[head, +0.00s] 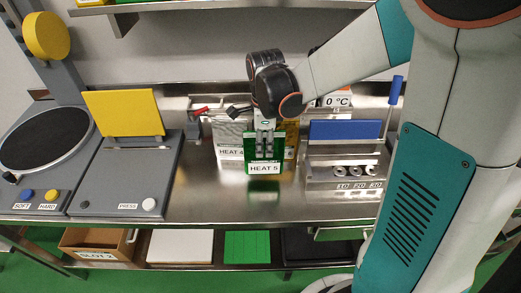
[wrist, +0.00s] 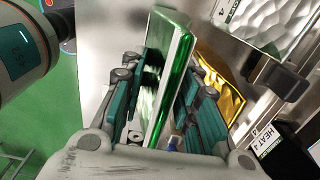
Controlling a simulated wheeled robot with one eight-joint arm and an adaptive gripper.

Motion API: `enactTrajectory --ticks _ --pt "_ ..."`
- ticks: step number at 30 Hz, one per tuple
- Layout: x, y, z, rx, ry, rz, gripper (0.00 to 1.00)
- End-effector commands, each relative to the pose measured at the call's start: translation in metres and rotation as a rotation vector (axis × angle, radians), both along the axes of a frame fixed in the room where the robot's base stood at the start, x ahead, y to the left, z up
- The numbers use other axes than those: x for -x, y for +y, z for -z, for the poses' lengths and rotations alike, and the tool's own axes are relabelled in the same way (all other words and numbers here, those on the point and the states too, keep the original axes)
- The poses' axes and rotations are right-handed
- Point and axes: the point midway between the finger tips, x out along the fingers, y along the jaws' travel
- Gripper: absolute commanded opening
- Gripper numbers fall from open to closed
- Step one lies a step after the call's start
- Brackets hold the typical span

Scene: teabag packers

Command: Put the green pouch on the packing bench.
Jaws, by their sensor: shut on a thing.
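The green pouch (head: 249,160), with a "HEAT 5" label on its lower front, is upright in my gripper (head: 265,147) near the middle of the steel bench (head: 211,195). In the wrist view the shiny green pouch (wrist: 175,55) stands between the two teal-sided fingers of my gripper (wrist: 157,85), which is shut on it. The pouch is over the bench top, with a green tint on the steel below it. I cannot tell whether its bottom edge touches the steel.
A silver piece labelled "HEAT 4" (head: 228,152) and a gold pouch (head: 292,130) stand close behind. The gold pouch also shows in the wrist view (wrist: 226,88). A yellow-lidded press (head: 125,112) stands left and a blue-topped device (head: 345,130) right. Bare steel lies in front.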

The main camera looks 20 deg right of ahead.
Motion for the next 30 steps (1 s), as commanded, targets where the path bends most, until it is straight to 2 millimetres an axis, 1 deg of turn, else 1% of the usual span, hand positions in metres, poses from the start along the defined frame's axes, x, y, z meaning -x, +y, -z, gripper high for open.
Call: enactTrajectory --ticks 5,12,24,25,26,27,30 --pt "0.000 0.000 0.011 0.000 0.000 0.000 0.00" --pt "0.000 0.000 0.044 0.000 0.000 0.000 0.00" --pt "0.000 0.000 0.049 0.000 0.000 0.000 0.00" --pt "0.000 0.000 0.049 0.000 0.000 0.000 0.33" --pt "0.000 0.000 0.049 0.000 0.000 0.000 0.40" --pt "0.000 0.000 0.048 0.000 0.000 0.000 0.49" --pt "0.000 0.000 0.048 0.000 0.000 0.000 0.49"
